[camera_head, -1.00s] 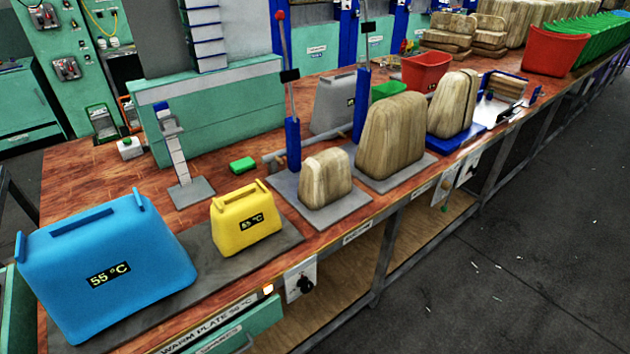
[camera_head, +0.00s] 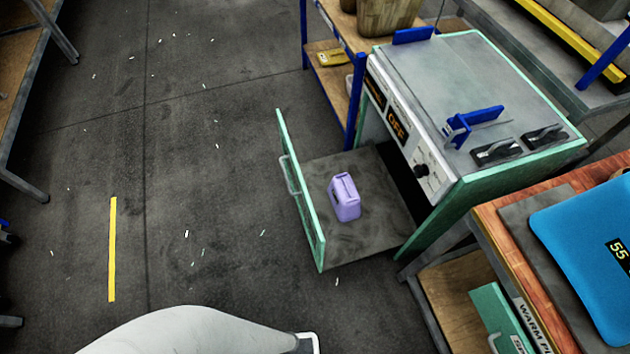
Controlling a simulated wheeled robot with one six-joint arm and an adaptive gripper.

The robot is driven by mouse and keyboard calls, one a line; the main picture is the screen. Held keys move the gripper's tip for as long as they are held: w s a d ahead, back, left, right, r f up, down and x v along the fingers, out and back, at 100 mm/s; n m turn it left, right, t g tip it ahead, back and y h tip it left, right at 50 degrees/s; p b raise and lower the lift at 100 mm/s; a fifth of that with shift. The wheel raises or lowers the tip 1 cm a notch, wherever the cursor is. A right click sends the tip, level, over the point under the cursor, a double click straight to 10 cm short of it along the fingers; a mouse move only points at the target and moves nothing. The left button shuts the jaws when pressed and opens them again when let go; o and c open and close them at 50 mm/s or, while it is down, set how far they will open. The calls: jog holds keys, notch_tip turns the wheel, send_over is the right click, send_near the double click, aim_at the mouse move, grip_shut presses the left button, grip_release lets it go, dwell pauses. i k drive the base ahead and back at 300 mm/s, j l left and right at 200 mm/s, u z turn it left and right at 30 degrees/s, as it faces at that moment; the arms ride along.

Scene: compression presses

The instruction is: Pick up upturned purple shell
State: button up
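A small purple shell (camera_head: 345,198) sits in the open drawer (camera_head: 370,240) of a green-edged cabinet. It looks like a little canister with ridges on top; whether it is upturned I cannot tell for sure. Nothing else shows in the drawer. A white rounded part of my own arm shows at the bottom edge. My gripper is not in view.
The cabinet (camera_head: 470,90) has a grey top with a blue clamp, black knobs and an OFF display. A wooden bench (camera_head: 490,220) with a blue shell (camera_head: 590,260) stands at right. A blue-framed shelf (camera_head: 335,85) is behind. The floor (camera_head: 190,150) at left is mostly free.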

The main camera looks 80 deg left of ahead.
aim_at(341, 192)
jog(key=u, duration=1.85)
jog(key=i+j+z, duration=0.15)
jog(key=z, duration=0.2)
jog(key=i+j+z, duration=0.1)
jog(key=j+z, duration=0.15)
jog(key=z, duration=0.15)
jog(key=i+j+z, duration=0.1)
jog(key=j+z, duration=0.25)
jog(key=i+j+z, duration=0.15)
jog(key=j, duration=0.75)
jog(key=i+j+z, duration=0.1)
jog(key=j, duration=0.85)
jog(key=j+z, duration=0.15)
jog(key=j, duration=0.8)
jog(key=i+l, duration=0.15)
jog(key=l, duration=0.15)
jog(key=u, duration=0.05)
